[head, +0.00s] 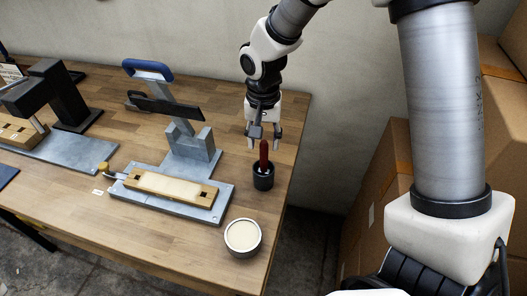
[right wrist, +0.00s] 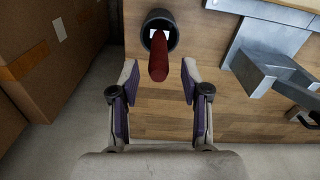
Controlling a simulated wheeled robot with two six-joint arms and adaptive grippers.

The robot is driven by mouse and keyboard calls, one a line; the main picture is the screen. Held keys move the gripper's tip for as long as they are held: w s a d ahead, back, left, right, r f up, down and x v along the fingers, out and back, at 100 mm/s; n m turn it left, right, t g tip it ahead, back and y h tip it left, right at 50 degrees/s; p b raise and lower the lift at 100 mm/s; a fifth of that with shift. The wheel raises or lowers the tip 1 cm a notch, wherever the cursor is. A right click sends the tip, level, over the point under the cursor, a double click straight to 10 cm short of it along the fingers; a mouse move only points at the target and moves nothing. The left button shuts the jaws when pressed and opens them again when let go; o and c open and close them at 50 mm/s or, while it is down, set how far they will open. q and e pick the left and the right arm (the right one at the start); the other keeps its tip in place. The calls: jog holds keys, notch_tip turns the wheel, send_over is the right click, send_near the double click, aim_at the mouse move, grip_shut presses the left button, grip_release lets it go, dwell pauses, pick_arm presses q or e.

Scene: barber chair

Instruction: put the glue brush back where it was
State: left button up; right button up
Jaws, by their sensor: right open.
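The glue brush (head: 264,152) stands upright in a small dark cup (head: 263,180) near the right edge of the workbench. Its dark red handle sticks up out of the cup. In the right wrist view the brush handle (right wrist: 158,58) points toward the camera, with the cup (right wrist: 160,24) around its base. My right gripper (head: 263,140) is open above the cup. Its two fingers (right wrist: 160,78) are spread on either side of the handle's top end, with gaps showing on both sides. My left gripper is not in view.
A round pot of pale glue (head: 242,237) stands at the front right corner of the bench. A clamping jig (head: 172,188) holding a wooden piece lies left of the cup. Cardboard boxes (head: 384,180) are stacked beyond the bench's right edge. A wall (head: 345,100) runs behind.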

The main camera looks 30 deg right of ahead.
notch_tip(320, 180, up, 7)
jog(key=shift+f, duration=0.1)
